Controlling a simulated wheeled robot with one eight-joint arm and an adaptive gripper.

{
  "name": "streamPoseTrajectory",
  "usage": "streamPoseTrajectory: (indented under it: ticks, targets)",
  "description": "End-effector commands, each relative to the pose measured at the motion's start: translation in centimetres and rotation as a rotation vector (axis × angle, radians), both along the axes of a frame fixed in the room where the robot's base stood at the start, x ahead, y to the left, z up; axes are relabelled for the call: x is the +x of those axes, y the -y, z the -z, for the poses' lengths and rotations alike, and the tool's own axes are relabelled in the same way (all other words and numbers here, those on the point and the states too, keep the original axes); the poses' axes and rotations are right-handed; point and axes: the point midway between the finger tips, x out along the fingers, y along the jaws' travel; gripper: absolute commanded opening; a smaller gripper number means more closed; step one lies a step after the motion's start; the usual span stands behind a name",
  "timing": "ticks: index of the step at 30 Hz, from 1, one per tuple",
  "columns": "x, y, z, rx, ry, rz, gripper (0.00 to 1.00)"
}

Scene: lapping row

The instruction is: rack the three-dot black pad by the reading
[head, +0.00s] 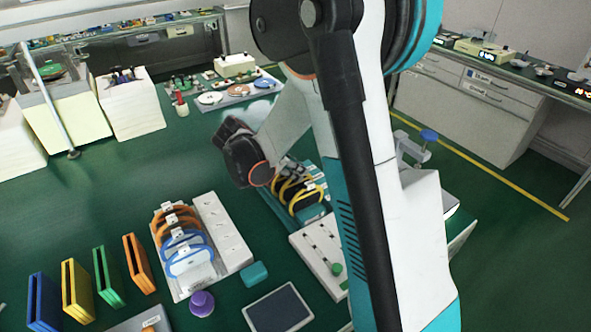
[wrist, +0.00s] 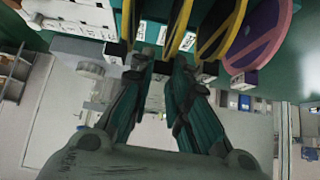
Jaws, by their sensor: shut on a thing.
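Black pads with yellow rims (head: 298,188) stand on edge in a teal-based rack, partly behind my arm in the head view. My gripper (wrist: 162,58) points into a row of upright pads in the wrist view. Its teal fingers are shut on a thin dark pad with a yellow rim (wrist: 180,22). Another yellow-rimmed black pad (wrist: 222,28) and a purple pad with a pink rim (wrist: 262,35) stand just right of it. White label tags show along the rack. No dot marks can be made out. The fingertips are hidden in the head view.
A white rack (head: 223,225) holds orange- and blue-rimmed pads. Coloured slotted holders (head: 77,290) stand at front left. A dark screen (head: 278,308), a purple knob (head: 201,303) and a teal block (head: 254,274) lie nearby. Meters with lit displays (head: 487,55) stand on the right bench.

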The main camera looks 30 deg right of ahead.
Motion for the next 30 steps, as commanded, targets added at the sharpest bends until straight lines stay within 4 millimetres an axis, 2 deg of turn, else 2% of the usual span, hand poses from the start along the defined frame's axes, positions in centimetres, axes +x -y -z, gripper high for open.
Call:
streamPoseTrajectory:
  ticks: [11, 12, 15, 25, 30]
  targets:
    - [0.0, 0.0, 0.9, 0.000, 0.000, 0.000, 0.00]
    - [0.0, 0.0, 1.0, 0.000, 0.000, 0.000, 0.18]
    - [0.0, 0.0, 0.9, 0.000, 0.000, 0.000, 0.40]
    - [0.0, -0.1, 0.8, 0.000, 0.000, 0.000, 0.40]
    - [0.0, -1.0, -0.2, 0.000, 0.000, -0.001, 0.40]
